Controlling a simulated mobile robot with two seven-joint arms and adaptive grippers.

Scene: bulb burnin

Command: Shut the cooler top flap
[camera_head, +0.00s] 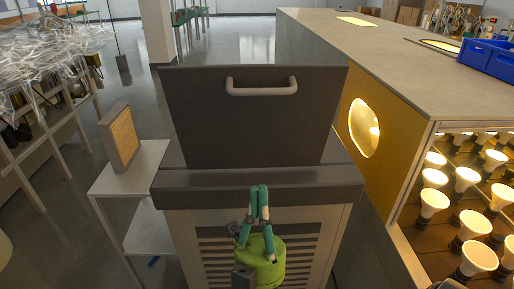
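The cooler's top flap (245,130) is a dark grey panel standing raised, with a pale bar handle (261,90) near its upper edge. Its lower edge meets the dark top rim (205,190) of the cooler. The cooler body (330,235) below is light, with a slatted grille on its front. My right gripper (259,188) has teal fingers on a lime-green wrist. It is in front of the cooler, below the flap and apart from the handle. Its fingertips are together, with nothing seen between them. My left gripper is not in view.
A light side stand (135,180) with a framed filter-like panel (120,140) is at the left. A large bench (400,70) with a rack of lit bulbs (465,185) stands at the right. Blue bins (490,58) sit on top of it. A shelf with clear tangled material is far left.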

